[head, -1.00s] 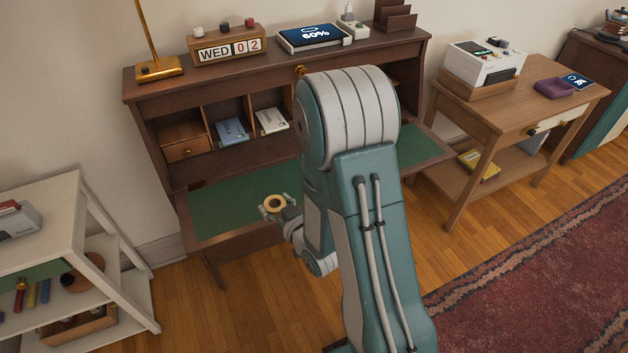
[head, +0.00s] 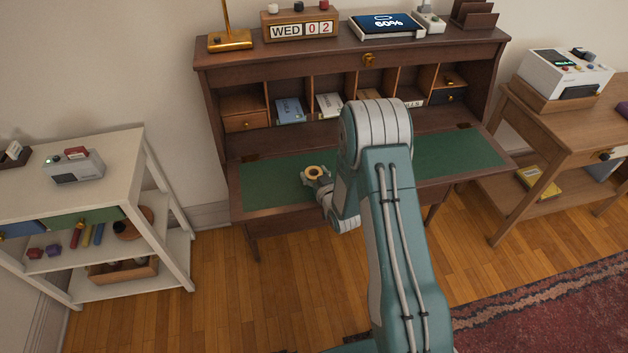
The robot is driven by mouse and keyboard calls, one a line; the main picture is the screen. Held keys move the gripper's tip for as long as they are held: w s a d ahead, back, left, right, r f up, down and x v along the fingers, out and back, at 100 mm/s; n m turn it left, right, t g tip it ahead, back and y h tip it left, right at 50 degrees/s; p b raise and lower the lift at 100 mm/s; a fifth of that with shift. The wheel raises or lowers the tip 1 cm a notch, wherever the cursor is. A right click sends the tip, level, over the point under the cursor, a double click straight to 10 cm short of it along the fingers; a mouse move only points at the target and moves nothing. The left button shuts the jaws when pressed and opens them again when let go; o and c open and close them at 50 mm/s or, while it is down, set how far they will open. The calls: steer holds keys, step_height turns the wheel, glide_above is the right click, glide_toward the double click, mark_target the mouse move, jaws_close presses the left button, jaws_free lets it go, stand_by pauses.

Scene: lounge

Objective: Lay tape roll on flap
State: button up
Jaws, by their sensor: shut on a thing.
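The tape roll (head: 315,171) is a small yellow-tan ring with a dark hole. My gripper (head: 314,176) is shut on it. In the picture both are over the left part of the green-topped flap (head: 268,187), which is folded down at the front of the dark wooden desk. I cannot tell whether the roll touches the flap or is held above it. My arm hides the middle of the flap and part of the pigeonholes.
Pigeonholes with booklets (head: 290,110) stand behind the flap. The green surface (head: 450,153) to the right of my arm is bare. A white shelf cart (head: 100,160) stands left, and a wooden side table (head: 530,115) stands right.

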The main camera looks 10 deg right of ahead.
mark_target(314, 180)
step_height(314, 180, down, 3)
steer(key=shift+f, duration=0.1)
steer(key=o, duration=0.8)
